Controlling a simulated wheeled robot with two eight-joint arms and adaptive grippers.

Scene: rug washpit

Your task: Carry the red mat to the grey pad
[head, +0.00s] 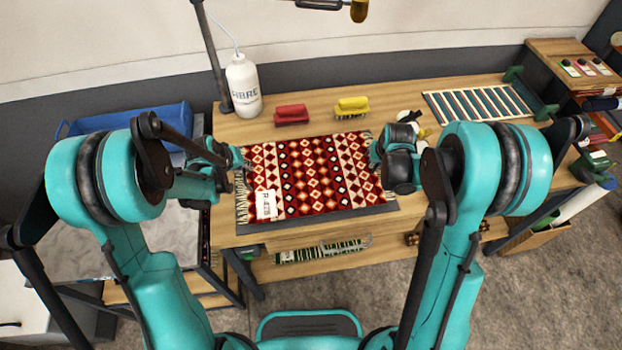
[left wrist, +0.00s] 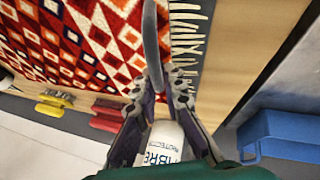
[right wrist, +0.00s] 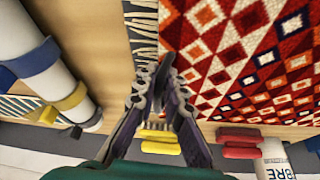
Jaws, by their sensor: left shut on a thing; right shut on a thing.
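The red mat (head: 318,172), with cream, orange and black diamonds and fringed ends, is spread flat over the bench. A grey pad (head: 330,222) shows as a strip along the mat's front edge; the mat hides the rest. My left gripper (head: 241,164) is shut on the mat's left fringed end, also seen in the left wrist view (left wrist: 165,78). My right gripper (head: 379,160) is shut on its right end, where the right wrist view shows the fringe beside the fingers (right wrist: 164,70). I cannot tell whether the mat touches the pad or hangs just above it.
A red brush (head: 291,115), a yellow brush (head: 352,107) and a white bottle (head: 243,85) stand behind the mat. A blue bin (head: 130,122) is at the left. A white paper tag (head: 266,205) lies on the mat.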

